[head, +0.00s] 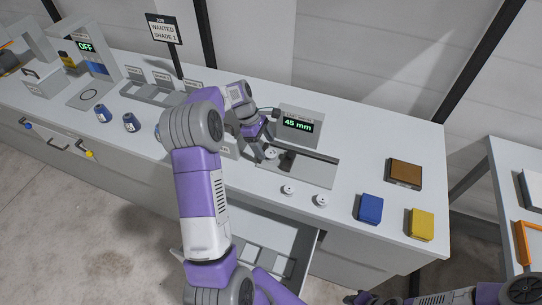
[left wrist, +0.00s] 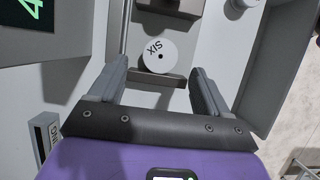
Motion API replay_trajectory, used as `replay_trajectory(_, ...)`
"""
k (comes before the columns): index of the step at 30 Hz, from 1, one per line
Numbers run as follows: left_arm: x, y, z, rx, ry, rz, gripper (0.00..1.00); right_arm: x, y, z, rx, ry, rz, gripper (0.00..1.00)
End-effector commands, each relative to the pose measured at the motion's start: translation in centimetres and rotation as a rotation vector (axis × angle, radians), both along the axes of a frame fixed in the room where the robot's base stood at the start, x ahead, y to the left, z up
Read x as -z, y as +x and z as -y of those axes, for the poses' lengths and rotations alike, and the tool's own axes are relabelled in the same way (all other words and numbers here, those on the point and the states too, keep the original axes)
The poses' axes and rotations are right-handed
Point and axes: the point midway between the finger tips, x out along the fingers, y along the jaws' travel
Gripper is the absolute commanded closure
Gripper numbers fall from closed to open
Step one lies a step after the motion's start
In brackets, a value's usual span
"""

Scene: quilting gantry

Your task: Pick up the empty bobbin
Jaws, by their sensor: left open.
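My left gripper (head: 264,147) is open at the grey fixture in front of the display box. A white round bobbin (head: 270,154) sits there by its fingertips. In the left wrist view the bobbin (left wrist: 158,54) is a white disc with a dark centre hole and lettering that seems to read SIX. It lies ahead of the open fingers (left wrist: 158,68), between their lines, with no visible contact. Two more small white bobbins stand on the bench top, one (head: 288,189) left and one (head: 320,200) right. I cannot tell which bobbin is empty. My right gripper is barely visible at the bottom edge.
The display box (head: 299,126) reads 45 mm. A blue block (head: 370,208), a yellow block (head: 420,225) and a brown block (head: 405,172) are on the right of the bench. An open drawer (head: 268,240) juts out below. Dark blue spools (head: 131,122) stand at left.

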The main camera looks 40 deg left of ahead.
Motion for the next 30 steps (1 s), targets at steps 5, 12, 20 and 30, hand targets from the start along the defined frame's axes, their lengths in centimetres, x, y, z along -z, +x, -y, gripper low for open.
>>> replay_trajectory(5,2.6,0.3,1.4,0.002,-0.002,-0.002,0.23,0.6,0.0,0.0,0.000,0.000,0.000,0.71)
replay_trajectory(12,3.2,0.4,1.7,0.001,-0.001,0.000,0.23,0.6,0.0,0.0,0.000,0.000,0.000,0.71)
replay_trajectory(20,3.2,0.4,1.7,0.001,-0.001,0.000,0.47,0.6,0.0,0.0,0.000,0.000,0.000,0.71)
replay_trajectory(30,3.2,0.4,1.7,0.001,-0.001,0.000,0.82,0.6,0.0,0.0,0.000,0.000,0.000,0.71)
